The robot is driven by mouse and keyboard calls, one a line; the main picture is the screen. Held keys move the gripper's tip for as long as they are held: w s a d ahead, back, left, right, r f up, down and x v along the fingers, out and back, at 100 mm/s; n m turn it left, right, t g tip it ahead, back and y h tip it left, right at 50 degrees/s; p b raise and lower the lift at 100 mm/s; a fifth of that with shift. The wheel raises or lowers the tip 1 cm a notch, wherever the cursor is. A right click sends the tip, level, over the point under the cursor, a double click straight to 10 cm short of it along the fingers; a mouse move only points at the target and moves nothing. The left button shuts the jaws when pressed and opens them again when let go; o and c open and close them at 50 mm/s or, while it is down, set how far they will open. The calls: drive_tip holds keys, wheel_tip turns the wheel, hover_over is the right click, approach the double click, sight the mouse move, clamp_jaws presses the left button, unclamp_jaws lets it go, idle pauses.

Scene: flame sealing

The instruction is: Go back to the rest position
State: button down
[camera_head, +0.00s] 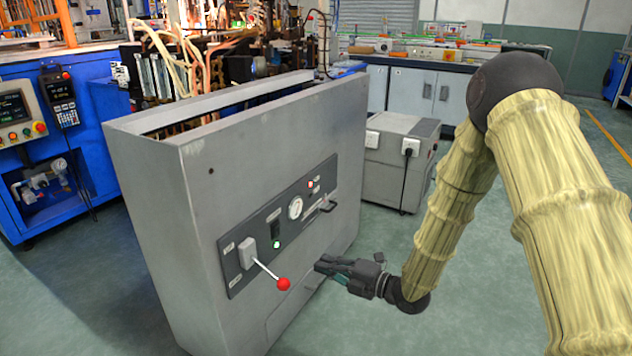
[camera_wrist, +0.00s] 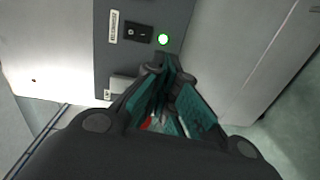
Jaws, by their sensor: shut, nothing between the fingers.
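My gripper (camera_head: 322,264) is shut and empty, low in front of the grey cabinet (camera_head: 140,190). In the head view it overlaps the cabinet's front face, below the right part of the control panel (camera_head: 262,262); I cannot tell the exact gap. In the wrist view the closed fingers (camera_wrist: 166,82) point at the panel, below a lit green lamp (camera_wrist: 163,39) and a black switch (camera_wrist: 138,32). The panel's lever has a red knob (camera_head: 283,284) and slants down to the right. A bit of red shows between the fingers in the wrist view.
A grey box (camera_head: 396,160) with a cable stands behind the arm. Blue machines (camera_head: 60,150) stand at the left, a long workbench (camera_head: 440,85) at the back. The green floor in front is clear.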

drive_tip(key=s+d+f+m+g+h, duration=0.1)
drive_tip(key=s+d+f+m+h, duration=0.3)
drive_tip(key=s+f+m, duration=0.55)
drive_tip(key=s+d+f+m+g+h, duration=0.1)
drive_tip(key=s+d+f+m+h, duration=0.4)
drive_tip(key=f, duration=0.7)
drive_tip(key=s+d+f+m+g+h+p, duration=0.1)
drive_tip(key=s+d+f+m+g+h, duration=0.3)
drive_tip(key=s, duration=0.6)
drive_tip(key=s+d+f+m+g, duration=0.1)
drive_tip(key=s+d+f+m, duration=0.1)
drive_tip(key=s+m, duration=0.6)
drive_tip(key=s+d+f+m+g+h+p, duration=0.1)
drive_tip(key=s+d+f+m+g, duration=0.2)
drive_tip(key=s, duration=0.9)
wheel_tip(320, 180, up, 38)
drive_tip(key=p, duration=3.7)
drive_tip(key=shift+w+d+t, duration=0.2)
drive_tip(key=shift+w+t, duration=0.1)
drive_tip(key=shift+w, duration=0.05)
